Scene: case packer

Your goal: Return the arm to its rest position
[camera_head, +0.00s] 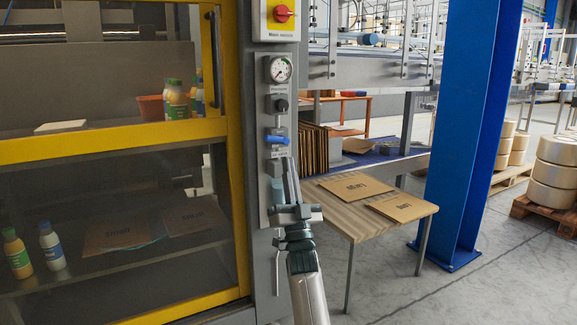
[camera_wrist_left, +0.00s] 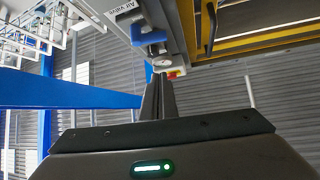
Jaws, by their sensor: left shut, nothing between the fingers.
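My left arm (camera_head: 308,288) rises from the bottom middle of the head view. Its gripper (camera_head: 287,166) points up, in front of the grey panel (camera_head: 262,198) beside the yellow-framed machine. The fingers are together and empty. They show just below the blue-handled air valve (camera_head: 277,139), and I cannot tell if they touch it. In the left wrist view the shut fingers (camera_wrist_left: 158,82) point towards the blue valve handle (camera_wrist_left: 150,37), with a gap visible in the picture. My right gripper is not in view.
A pressure gauge (camera_head: 280,69) and a red-yellow main switch (camera_head: 283,13) sit above the valve. A wooden table (camera_head: 349,216) with flat cartons (camera_head: 402,207) stands to the right. A blue column (camera_head: 474,130) stands beyond it. The yellow-framed door (camera_head: 110,145) is at left.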

